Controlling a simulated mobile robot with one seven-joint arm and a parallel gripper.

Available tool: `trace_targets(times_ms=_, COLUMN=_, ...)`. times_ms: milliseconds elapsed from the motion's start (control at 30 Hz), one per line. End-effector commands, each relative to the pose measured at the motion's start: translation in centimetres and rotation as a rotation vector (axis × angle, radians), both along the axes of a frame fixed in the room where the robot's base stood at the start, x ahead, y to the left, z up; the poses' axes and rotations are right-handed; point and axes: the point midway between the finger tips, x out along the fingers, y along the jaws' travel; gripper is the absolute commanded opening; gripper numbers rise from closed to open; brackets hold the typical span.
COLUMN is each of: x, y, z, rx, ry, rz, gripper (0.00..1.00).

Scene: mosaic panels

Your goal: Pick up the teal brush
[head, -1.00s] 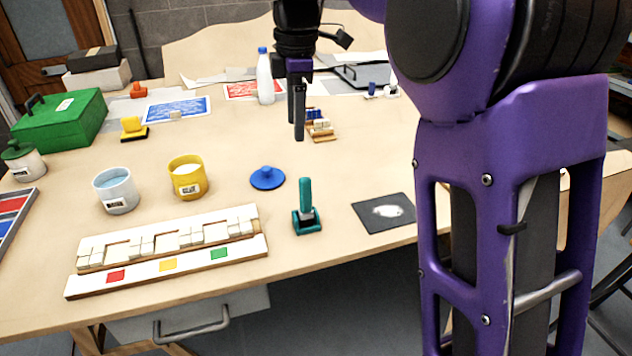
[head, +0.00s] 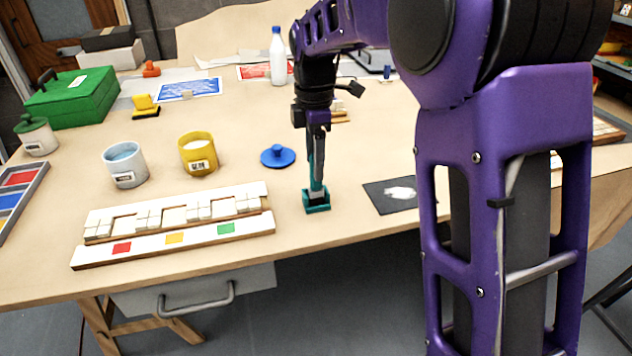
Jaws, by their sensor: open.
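The teal brush (head: 317,199) stands upright in the head view near the front edge of the table, its wide base down and its handle up. My gripper (head: 316,165) points down directly over the brush, with its fingers at the handle. The fingers hide the upper part of the handle. My gripper is open, and the brush base still rests on the table. I cannot tell whether the fingers touch the handle.
A blue lid (head: 278,156) lies left of the brush and a dark card (head: 392,195) lies to its right. Bare tabletop surrounds the brush.

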Motion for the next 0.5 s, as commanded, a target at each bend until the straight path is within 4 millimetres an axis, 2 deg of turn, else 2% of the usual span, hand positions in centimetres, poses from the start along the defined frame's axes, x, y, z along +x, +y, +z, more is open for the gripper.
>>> trace_targets(times_ms=100, x=0.0, y=-0.2, z=-2.2, rx=-0.001, ry=0.003, rz=-0.002, gripper=0.62)
trace_targets(times_ms=233, x=0.0, y=-0.2, z=-3.9, rx=-0.001, ry=0.002, rz=0.000, gripper=0.62)
trace_targets(times_ms=500, x=0.1, y=-0.3, z=-4.6, rx=-0.001, ry=0.000, rz=-0.001, gripper=0.62)
